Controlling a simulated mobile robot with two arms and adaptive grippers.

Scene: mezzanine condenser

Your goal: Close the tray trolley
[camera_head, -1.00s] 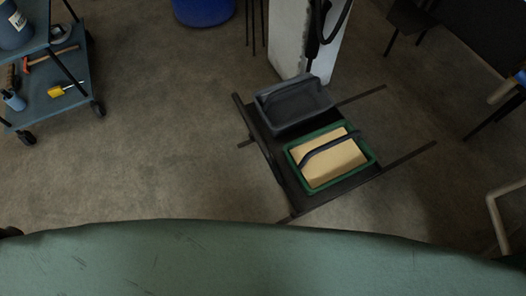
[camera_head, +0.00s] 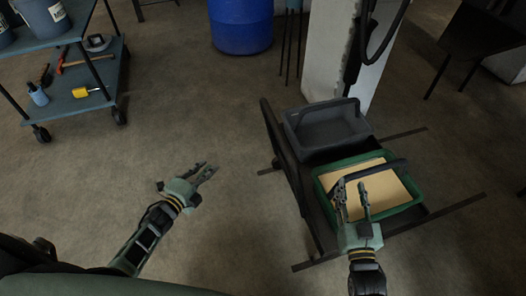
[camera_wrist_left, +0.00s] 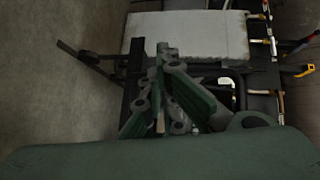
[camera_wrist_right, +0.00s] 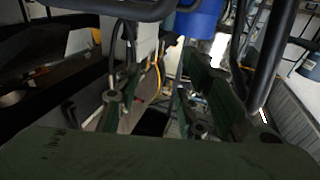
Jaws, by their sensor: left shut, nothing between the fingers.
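The tray trolley is a low dark frame with an upright panel (camera_head: 283,170) along its left side. Two thin dark rails (camera_head: 455,206) reach out to the right. It carries a grey tray (camera_head: 325,130) at the back and a green tray (camera_head: 408,205) with a tan slab and dark handle in front. My right gripper (camera_head: 351,184) is open, with its fingers in front of the green tray's near left part; I cannot tell whether they touch it. My left gripper (camera_head: 211,170) is shut and empty over the floor, left of the panel and apart from it.
A blue two-shelf cart (camera_head: 75,95) with tools stands at the upper left. A blue barrel (camera_head: 241,27) and a white pillar (camera_head: 330,50) with black hoses stand behind the trolley. A dark table (camera_head: 484,38) is at the upper right. The floor between cart and trolley is clear.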

